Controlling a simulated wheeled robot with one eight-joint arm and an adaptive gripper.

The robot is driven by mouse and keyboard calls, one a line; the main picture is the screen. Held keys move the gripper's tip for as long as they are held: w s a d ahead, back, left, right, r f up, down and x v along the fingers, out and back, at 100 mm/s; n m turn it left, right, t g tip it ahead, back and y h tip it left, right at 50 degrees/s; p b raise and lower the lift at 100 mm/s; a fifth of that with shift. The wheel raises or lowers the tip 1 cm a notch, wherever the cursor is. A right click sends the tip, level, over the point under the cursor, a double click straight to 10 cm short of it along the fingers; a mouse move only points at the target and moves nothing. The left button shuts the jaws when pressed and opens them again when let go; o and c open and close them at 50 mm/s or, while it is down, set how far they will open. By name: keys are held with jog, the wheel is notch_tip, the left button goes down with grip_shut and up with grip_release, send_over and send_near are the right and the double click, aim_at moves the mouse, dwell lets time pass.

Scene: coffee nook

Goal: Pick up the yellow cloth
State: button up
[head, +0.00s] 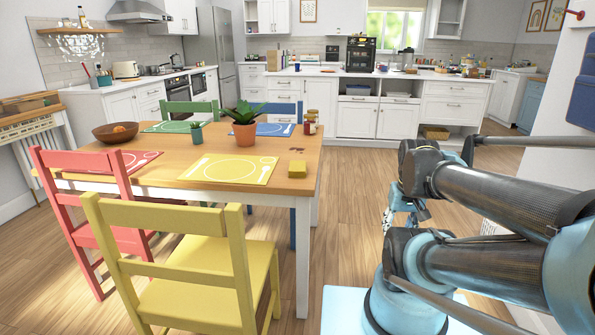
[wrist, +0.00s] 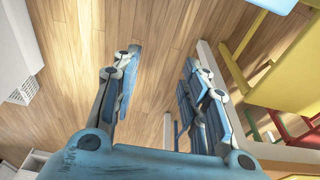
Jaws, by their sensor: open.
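A small folded yellow cloth (head: 297,169) lies on the wooden dining table (head: 300,150), near its right front corner in the head view. The yellow placemat lies to its left, apart from it. My gripper (wrist: 161,62) is open and empty in the wrist view, with bare wooden floor between and beyond its fingers. In the head view my gripper (head: 405,215) shows small beside my arm, right of the table and apart from the cloth. My arm partly hides it there. I cannot make out the cloth in the wrist view.
A yellow chair (head: 190,275) stands at the table's front and a red chair (head: 68,205) at its left. A potted plant (head: 244,125) and small jars (head: 310,124) stand on the table. The floor (head: 350,200) between table and arm is clear.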

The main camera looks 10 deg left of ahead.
jog(key=o, duration=0.4)
jog(key=shift+s+r, duration=0.25)
jog(key=o, duration=0.9)
jog(key=shift+w+a+r+n, duration=0.2)
jog(key=shift+w+r+n, duration=0.15)
jog(key=shift+r, duration=0.3)
jog(key=shift+w+a+r+n, duration=0.15)
jog(key=shift+w+r+n, duration=0.15)
jog(key=shift+r, duration=0.3)
notch_tip(320, 180, up, 16)
jog(key=r+n+g+y, duration=0.1)
jog(key=n+g+y, duration=0.1)
jog(key=n, duration=1.6)
send_over(298, 165)
jog(key=d, duration=0.3)
jog(key=shift+m, duration=0.25)
jog(key=a+f, duration=0.1)
jog(key=f, duration=0.4)
jog(key=a+f, duration=0.1)
jog(key=f, duration=0.5)
jog(key=a+f, duration=0.1)
jog(key=f, duration=0.5)
jog(key=shift+s, duration=0.15)
